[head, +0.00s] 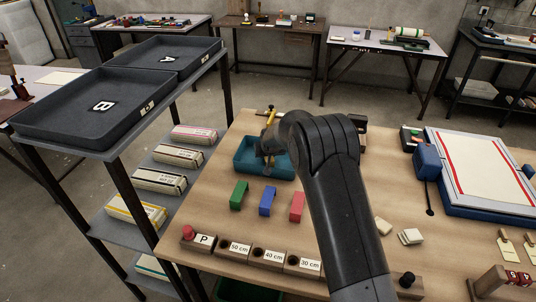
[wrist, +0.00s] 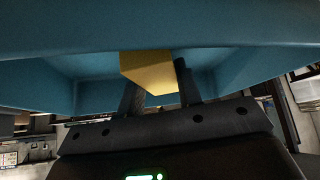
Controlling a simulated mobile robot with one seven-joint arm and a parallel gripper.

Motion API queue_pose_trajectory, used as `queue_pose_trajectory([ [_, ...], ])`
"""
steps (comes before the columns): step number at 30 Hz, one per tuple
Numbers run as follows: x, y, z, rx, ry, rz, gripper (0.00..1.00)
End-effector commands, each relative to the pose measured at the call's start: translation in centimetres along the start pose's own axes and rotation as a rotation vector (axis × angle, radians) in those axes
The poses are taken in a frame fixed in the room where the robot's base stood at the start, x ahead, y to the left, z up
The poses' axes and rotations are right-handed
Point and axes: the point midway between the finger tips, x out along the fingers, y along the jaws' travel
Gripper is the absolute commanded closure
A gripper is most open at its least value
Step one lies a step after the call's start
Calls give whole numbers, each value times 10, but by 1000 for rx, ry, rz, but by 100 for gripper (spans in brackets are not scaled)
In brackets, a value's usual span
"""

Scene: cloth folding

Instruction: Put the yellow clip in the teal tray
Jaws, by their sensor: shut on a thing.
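The teal tray (head: 243,163) lies on the wooden table, left of my arm. My gripper (head: 268,152) is over the tray, mostly hidden by my own wrist in the head view. In the wrist view, my gripper (wrist: 160,88) is shut on the yellow clip (wrist: 148,71), which sits between the two dark fingers. Teal tray walls (wrist: 60,85) show around and behind the clip there. I cannot tell whether the clip touches the tray floor. The clip cannot be made out for certain in the head view.
Green (head: 239,195), blue (head: 268,201) and red (head: 297,206) clips stand in front of the tray. Labelled wooden blocks (head: 233,248) line the front edge. A framed white board (head: 482,170) lies at right. Dark trays (head: 95,105) sit on the left shelf.

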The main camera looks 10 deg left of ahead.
Motion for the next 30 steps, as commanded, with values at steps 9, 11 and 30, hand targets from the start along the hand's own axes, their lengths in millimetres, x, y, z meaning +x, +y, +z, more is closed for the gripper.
queue_pose_trajectory([
  [9,1,0,1,0,-1,0,47],
  [11,1,0,1,0,-1,0,46],
  [30,-58,0,-2,-1,1,0,46],
])
